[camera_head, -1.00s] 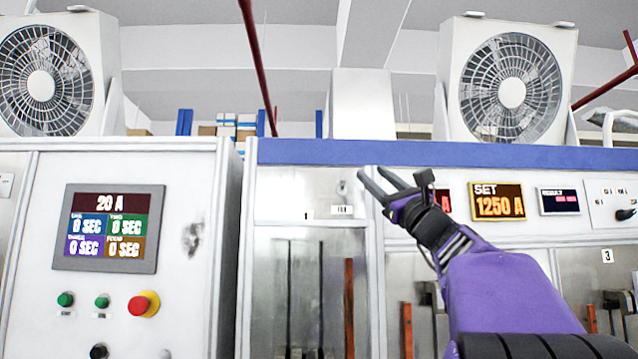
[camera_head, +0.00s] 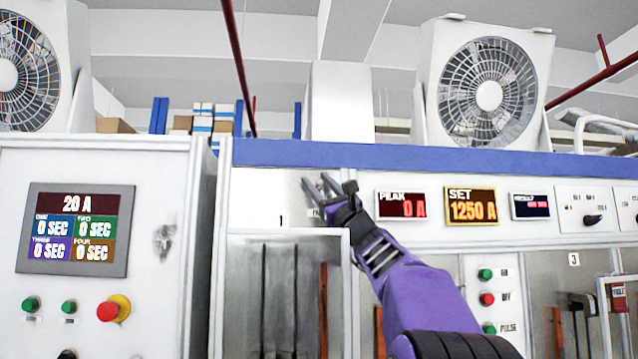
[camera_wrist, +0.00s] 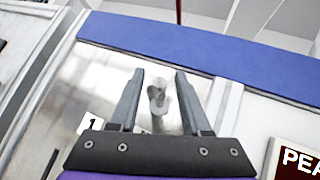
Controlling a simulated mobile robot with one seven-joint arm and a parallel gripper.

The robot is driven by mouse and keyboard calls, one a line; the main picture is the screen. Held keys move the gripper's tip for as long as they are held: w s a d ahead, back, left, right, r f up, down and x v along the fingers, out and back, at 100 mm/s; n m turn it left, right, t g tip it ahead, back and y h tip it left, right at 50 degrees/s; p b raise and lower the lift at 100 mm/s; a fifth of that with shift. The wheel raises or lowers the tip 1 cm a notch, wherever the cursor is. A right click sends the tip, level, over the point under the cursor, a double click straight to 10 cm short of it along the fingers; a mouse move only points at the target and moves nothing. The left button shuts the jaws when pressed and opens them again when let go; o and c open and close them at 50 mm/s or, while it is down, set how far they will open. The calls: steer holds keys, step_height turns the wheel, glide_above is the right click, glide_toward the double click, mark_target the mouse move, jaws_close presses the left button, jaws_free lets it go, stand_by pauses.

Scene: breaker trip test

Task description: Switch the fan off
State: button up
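Two white box fans stand on top of the cabinets in the head view, one at the right (camera_head: 489,95) and one cut off at the left edge (camera_head: 8,75). A small metal toggle switch (camera_wrist: 158,98) sits on the pale panel in the wrist view, near the label 1. My gripper (camera_head: 318,181) is raised in front of this panel, below the blue strip. In the wrist view its two fingers (camera_wrist: 159,74) are apart, with the switch showing between them. I cannot tell whether they touch it. In the head view the switch is hidden by my gripper.
Right of my gripper are the PEAK display (camera_head: 401,205), the SET display (camera_head: 471,206) and a black rotary knob (camera_head: 592,219). Green and red buttons (camera_head: 487,299) lie below. A red button (camera_head: 113,308) and a display panel (camera_head: 75,230) are on the left cabinet.

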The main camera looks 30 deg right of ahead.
jaws_close()
